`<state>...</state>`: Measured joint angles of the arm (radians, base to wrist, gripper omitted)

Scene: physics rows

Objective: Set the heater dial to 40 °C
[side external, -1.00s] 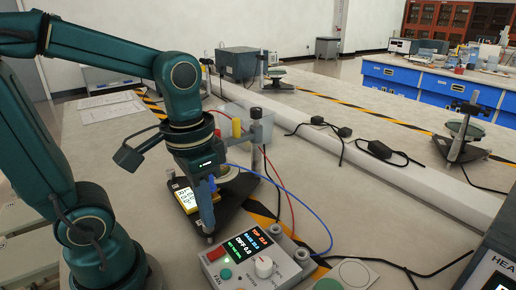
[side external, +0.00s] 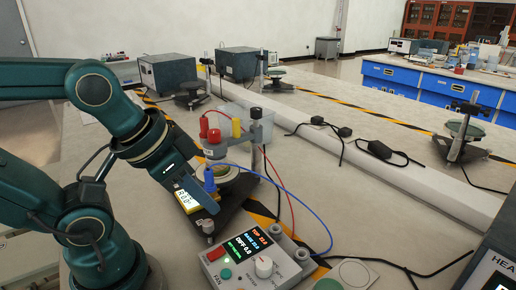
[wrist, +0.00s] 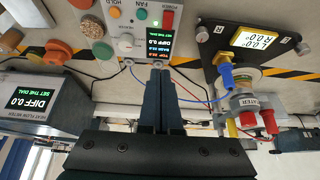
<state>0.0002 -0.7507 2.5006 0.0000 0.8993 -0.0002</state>
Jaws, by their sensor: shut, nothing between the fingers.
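The control box (side external: 223,275) stands at the front middle in the side view, with a white dial (side external: 263,266) beside its screen (side external: 249,244). In the wrist view the white dial (wrist: 125,43) sits left of the screen (wrist: 159,40), which reads DIFF 0.0; its pointer setting is too small to read. My gripper (side external: 212,207) is shut and empty, tilted, up and left of the box and apart from the dial in the side view. In the wrist view my gripper's fingertips (wrist: 160,68) are near the screen's edge, right of the dial.
Blue and red cables arc beside the box. Bench space right of the cables is mostly clear.

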